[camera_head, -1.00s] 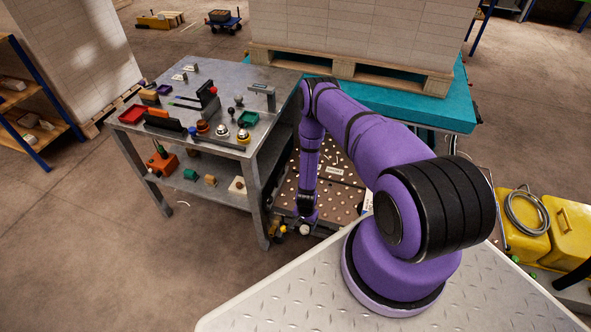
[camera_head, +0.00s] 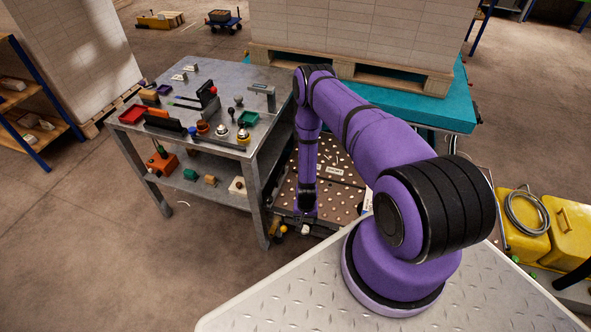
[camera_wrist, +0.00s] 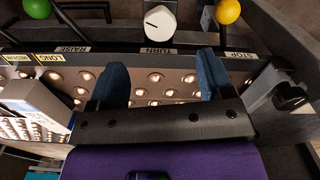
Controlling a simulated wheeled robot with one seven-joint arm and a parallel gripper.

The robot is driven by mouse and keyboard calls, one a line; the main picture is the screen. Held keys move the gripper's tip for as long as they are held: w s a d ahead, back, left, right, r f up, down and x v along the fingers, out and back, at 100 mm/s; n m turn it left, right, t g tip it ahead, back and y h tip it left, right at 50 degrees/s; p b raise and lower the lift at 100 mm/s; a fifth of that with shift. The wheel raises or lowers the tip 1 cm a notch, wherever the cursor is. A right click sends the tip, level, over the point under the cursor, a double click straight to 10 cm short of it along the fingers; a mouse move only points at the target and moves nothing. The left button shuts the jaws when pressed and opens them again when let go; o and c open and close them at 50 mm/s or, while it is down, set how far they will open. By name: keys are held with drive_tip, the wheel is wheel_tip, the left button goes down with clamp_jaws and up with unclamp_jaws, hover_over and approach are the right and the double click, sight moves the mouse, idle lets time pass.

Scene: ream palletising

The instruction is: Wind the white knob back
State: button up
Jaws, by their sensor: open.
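The white knob (camera_wrist: 160,22) shows at the top middle of the wrist view, above a label reading TURN. A short dark mark lies on its face, left of centre. The knob also shows small in the head view (camera_head: 305,229), low on the panel edge below my arm. My gripper (camera_wrist: 161,78) is open, with its two blue fingers apart and nothing between them. In the wrist view, the fingertips lie below the knob in the picture, apart from it, over the perforated plate. In the head view, my gripper is small and hard to make out.
A green ball knob (camera_wrist: 37,8) and a yellow ball knob (camera_wrist: 228,11) flank the white knob. Dark bars stand near them. A dark knob (camera_wrist: 290,96) is at the right. In the head view, a grey workbench (camera_head: 235,78) with tools stands left of my arm.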

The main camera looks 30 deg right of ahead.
drive_tip(key=w+d+r, duration=0.1)
drive_tip(key=w+r, duration=0.4)
drive_tip(key=r, duration=0.5)
drive_tip(key=w+r+t, duration=0.1)
drive_tip(key=w+r, duration=0.4)
drive_tip(key=r, duration=0.5)
drive_tip(key=shift+d+t, duration=0.3)
drive_tip(key=shift+d, duration=0.1)
